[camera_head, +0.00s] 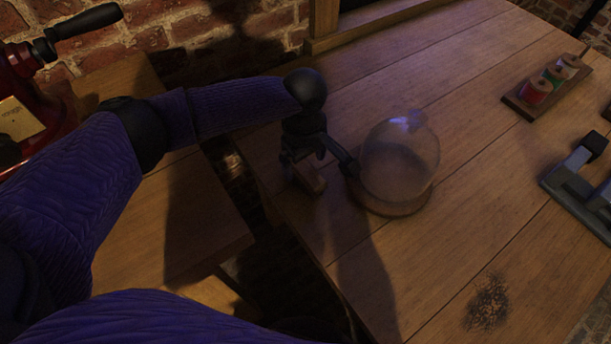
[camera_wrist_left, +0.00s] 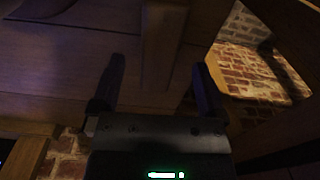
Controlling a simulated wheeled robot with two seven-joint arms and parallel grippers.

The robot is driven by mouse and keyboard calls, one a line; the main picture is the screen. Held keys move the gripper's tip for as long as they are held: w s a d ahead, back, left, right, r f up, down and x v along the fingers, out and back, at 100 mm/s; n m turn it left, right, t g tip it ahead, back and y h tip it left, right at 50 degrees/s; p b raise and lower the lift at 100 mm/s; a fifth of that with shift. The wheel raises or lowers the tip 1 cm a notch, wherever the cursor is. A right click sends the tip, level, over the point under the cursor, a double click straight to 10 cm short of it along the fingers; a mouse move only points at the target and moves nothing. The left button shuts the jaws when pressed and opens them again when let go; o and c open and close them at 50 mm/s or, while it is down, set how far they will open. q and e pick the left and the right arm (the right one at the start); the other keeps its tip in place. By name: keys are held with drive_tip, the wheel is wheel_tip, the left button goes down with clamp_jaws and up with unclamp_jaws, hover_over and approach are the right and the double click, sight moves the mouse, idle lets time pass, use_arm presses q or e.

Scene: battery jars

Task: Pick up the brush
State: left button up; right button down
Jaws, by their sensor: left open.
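A small brown wooden piece (camera_head: 311,181), probably the brush's handle, lies near the table's left edge; its bristles cannot be made out. My left gripper (camera_head: 320,168) is above the table edge with its fingers apart, around or just over this piece. In the left wrist view the open fingers (camera_wrist_left: 158,68) point at a wooden bar (camera_wrist_left: 163,45) that shows between them; I cannot tell whether it is the same piece. No contact can be made out. My right gripper is not in view.
A glass dome on a wooden base (camera_head: 395,207) stands close right of my left gripper. A dark patch of grains (camera_head: 487,302) lies on the wooden table (camera_head: 440,80). A spool rack (camera_head: 523,108) and a grey metal tool (camera_head: 575,190) are at right. A red machine (camera_head: 65,110) is far left.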

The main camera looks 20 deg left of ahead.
use_arm(q)
wheel_tip(320, 180, down, 2)
drive_tip(key=shift+r, duration=0.1)
clamp_jaws()
idle(0.4)
